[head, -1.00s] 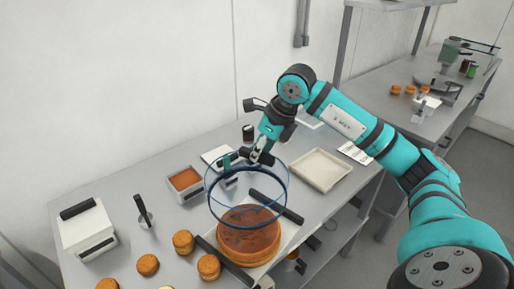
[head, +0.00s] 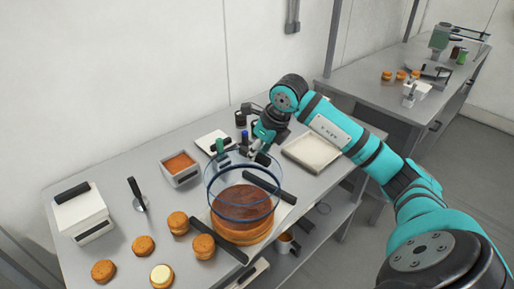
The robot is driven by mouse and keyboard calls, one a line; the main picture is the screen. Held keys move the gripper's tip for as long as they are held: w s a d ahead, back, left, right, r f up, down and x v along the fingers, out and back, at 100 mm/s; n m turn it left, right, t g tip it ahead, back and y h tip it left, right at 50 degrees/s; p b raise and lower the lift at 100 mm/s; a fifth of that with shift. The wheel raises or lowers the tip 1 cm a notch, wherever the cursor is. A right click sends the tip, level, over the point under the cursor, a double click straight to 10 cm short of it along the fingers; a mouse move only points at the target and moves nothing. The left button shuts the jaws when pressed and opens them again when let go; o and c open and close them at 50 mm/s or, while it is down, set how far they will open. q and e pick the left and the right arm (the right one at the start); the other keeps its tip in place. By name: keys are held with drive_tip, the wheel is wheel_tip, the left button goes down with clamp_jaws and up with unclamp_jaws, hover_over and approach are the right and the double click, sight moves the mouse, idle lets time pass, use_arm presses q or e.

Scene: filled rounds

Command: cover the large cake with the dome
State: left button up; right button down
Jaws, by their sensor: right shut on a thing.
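The large cake (head: 242,232) is round and brown and sits on a pale board with black handles near the table's front edge. The dome (head: 222,174) is a clear cylinder with dark blue rims. It is upright, and its lower rim overlaps the cake's upper part in the picture. I cannot tell whether that rim is around the cake or still just above it. My right gripper (head: 260,157) is shut on the dome at its far upper side; the fingertips are partly hidden. My left gripper is not in view.
Several small cakes (head: 203,246) lie left of the board. A tin with orange filling (head: 180,165), a white box (head: 80,213) and a dark-handled tool (head: 137,192) stand further left. An empty pale tray (head: 312,151) lies to the right. A second table is behind.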

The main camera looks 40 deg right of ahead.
sight(257, 165)
drive_tip(key=shift+f, duration=0.65)
drive_tip(key=shift+f+b, duration=0.35)
drive_tip(key=shift+b, duration=0.1)
drive_tip(key=shift+f+b, duration=0.3)
drive_tip(key=shift+f, duration=0.1)
wheel_tip(257, 165, down, 2)
drive_tip(key=shift+f+b, duration=0.15)
drive_tip(key=shift+b, duration=0.8)
drive_tip(key=shift+f+b, duration=0.3)
drive_tip(key=shift+f, duration=0.1)
use_arm(q)
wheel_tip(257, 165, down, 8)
drive_tip(key=b, duration=0.3)
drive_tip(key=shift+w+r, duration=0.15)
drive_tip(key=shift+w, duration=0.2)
use_arm(e)
drive_tip(key=shift+f, duration=1.85)
use_arm(q)
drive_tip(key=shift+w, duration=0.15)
drive_tip(key=shift+b, duration=0.35)
use_arm(e)
drive_tip(key=shift+w+d, duration=0.4)
drive_tip(key=shift+d, duration=0.3)
